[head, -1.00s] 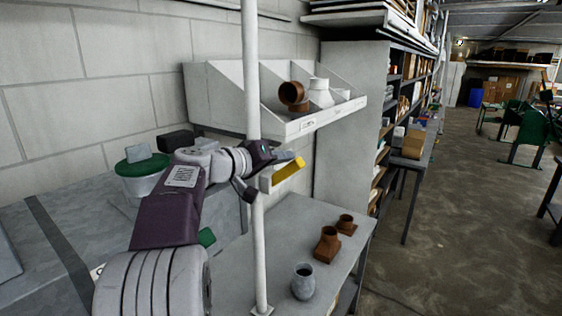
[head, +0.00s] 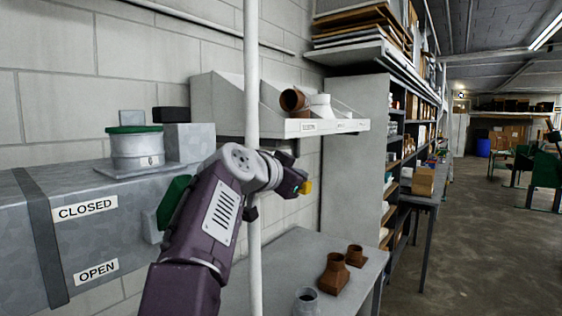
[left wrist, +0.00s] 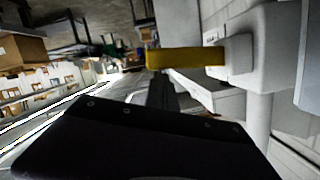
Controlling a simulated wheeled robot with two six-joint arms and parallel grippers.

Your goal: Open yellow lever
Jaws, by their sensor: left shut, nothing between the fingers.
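The yellow lever (left wrist: 185,57) sticks out from a pale block (left wrist: 235,58) on the white vertical pole (head: 252,60). In the head view only a small yellow end of the lever (head: 307,187) shows past my left gripper (head: 298,180); the rest is hidden behind my arm. My left gripper is shut and empty, close to the lever. In the left wrist view its dark fingers (left wrist: 161,92) are beside the lever's free end; I cannot tell whether they touch it. My right gripper is not in view.
A grey duct with CLOSED (head: 85,208) and OPEN (head: 97,271) labels is at left, with a green-rimmed round fitting (head: 136,147) on it. A bin shelf (head: 325,127) hangs behind the pole. A low table (head: 330,252) holds brown fittings (head: 335,275). Open floor lies right.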

